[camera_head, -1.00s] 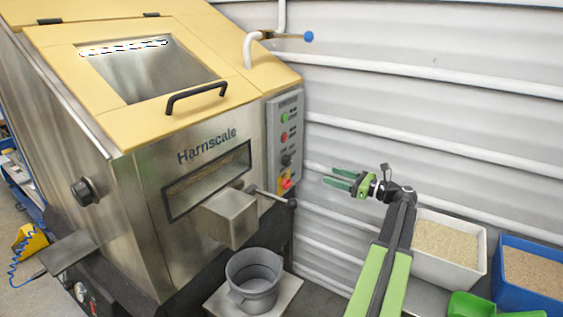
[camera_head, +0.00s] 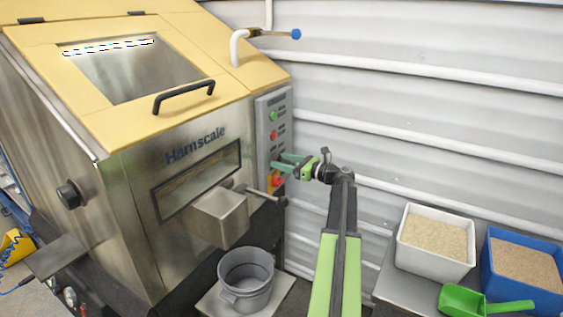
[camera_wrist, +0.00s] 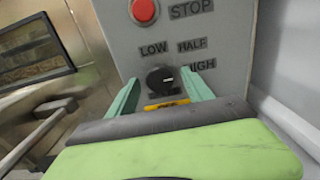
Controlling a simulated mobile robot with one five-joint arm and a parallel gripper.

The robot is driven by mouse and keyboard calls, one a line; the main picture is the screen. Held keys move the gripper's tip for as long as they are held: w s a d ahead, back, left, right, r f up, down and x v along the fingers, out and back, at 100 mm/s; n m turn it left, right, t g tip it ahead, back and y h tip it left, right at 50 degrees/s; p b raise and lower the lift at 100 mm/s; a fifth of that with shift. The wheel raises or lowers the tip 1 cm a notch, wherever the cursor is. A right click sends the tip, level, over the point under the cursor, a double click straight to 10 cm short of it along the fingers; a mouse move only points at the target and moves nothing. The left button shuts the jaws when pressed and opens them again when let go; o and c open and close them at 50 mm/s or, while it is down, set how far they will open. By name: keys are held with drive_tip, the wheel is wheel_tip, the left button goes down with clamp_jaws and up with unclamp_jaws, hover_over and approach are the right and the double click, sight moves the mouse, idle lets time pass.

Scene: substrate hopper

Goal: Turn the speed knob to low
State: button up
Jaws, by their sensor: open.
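The black speed knob (camera_wrist: 158,76) sits on the grey control panel (camera_wrist: 222,20), under the labels LOW, HALF and HIGH. Its white mark lies on its right side, roughly toward HIGH. My gripper (camera_wrist: 162,82) is open, its two green fingers on either side of the knob in the wrist view. I cannot tell if they touch it. In the head view my gripper (camera_head: 284,161) is at the lower part of the panel (camera_head: 263,122), and the knob is mostly hidden behind it.
A red STOP button (camera_wrist: 144,11) is above the knob. A yellow piece (camera_wrist: 167,104) shows just below it. The hopper's lever (camera_head: 265,194) and outlet box (camera_head: 220,217) stand below left. A grey bucket (camera_head: 246,279) is underneath. Trays (camera_head: 436,264) are at right.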

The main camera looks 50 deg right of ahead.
drive_tip(key=shift+w+a, duration=0.1)
drive_tip(key=shift+w, duration=0.3)
clamp_jaws()
